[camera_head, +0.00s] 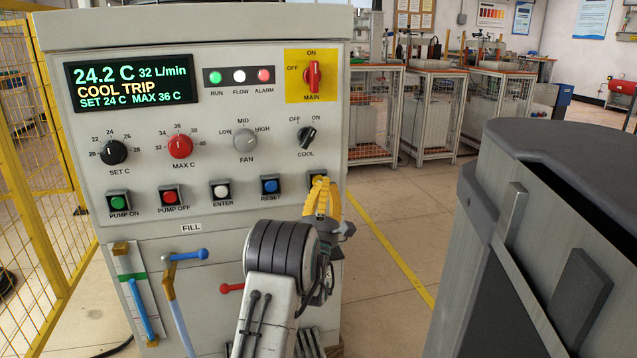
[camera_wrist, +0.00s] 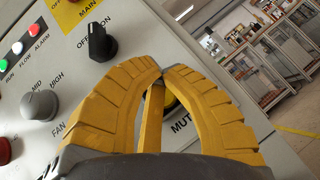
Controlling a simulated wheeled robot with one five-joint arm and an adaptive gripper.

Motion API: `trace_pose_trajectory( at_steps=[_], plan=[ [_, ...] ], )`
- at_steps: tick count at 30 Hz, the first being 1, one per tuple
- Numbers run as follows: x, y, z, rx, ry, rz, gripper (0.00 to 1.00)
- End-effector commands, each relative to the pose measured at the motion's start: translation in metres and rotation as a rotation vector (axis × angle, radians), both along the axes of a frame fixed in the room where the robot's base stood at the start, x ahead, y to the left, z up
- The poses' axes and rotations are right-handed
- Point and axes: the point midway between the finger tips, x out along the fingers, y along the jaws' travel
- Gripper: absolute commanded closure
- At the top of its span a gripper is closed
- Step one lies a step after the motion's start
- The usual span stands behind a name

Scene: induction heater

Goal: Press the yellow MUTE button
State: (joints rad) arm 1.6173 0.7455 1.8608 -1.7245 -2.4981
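My gripper (camera_head: 322,181) has ribbed yellow fingers and is in front of the lower right of the panel's button row. In the wrist view, its fingertips (camera_wrist: 160,71) meet, with nothing seen held between them. The MUTE button (camera_wrist: 171,102) is mostly hidden behind the fingers; only part of its dark surround and the letters "MUT" show. In the head view, the edge of its housing (camera_head: 317,173) shows just above the fingers. I cannot tell whether the fingertips touch the button.
The grey control panel (camera_head: 215,132) carries a blue RESET button (camera_head: 270,185) left of my gripper. The COOL knob (camera_head: 307,137) is above it, and the red MAIN switch (camera_head: 313,76) is higher. The display (camera_head: 132,86) reads COOL TRIP. A large grey bin-like object (camera_head: 545,200) stands right.

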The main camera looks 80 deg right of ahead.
Motion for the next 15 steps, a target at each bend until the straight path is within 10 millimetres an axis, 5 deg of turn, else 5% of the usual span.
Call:
trace_pose_trajectory(
  at_steps=[15],
  plan=[
    [0.0019,-0.0049,-0.0003,0.000,0.002,0.002,1.00]
  ],
)
